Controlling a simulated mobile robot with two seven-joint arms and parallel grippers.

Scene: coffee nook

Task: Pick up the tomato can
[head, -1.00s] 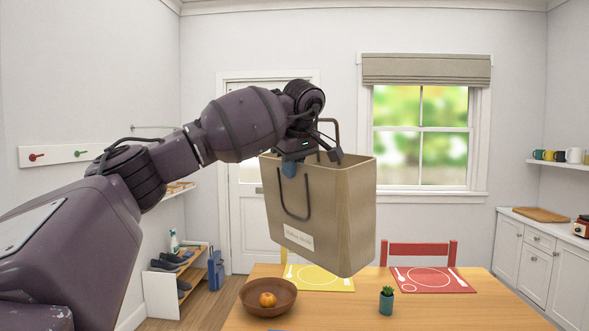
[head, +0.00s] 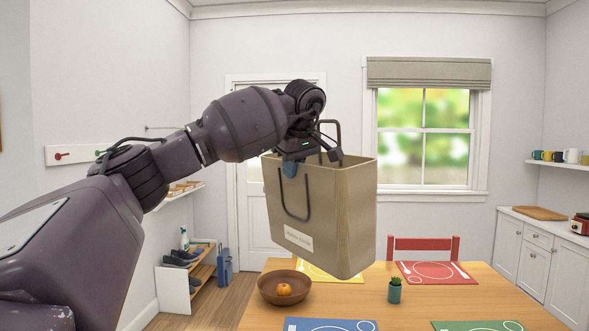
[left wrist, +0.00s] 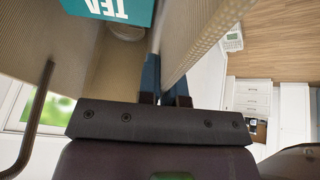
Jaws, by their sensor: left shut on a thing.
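My left gripper (head: 308,157) is shut on the upper edge of a tan paper bag (head: 340,220) and holds it in the air above the table. The bag hangs upright with dark handles and a white label low on its front. In the left wrist view, the fingers (left wrist: 163,80) pinch the bag's wall (left wrist: 203,30). Inside the bag a teal box marked TEA (left wrist: 110,8) shows, and a pale round thing (left wrist: 127,32) lies deeper; I cannot tell what it is. I see no tomato can that I can make out. My right gripper is not in view.
A counter (head: 530,216) runs along the right wall.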

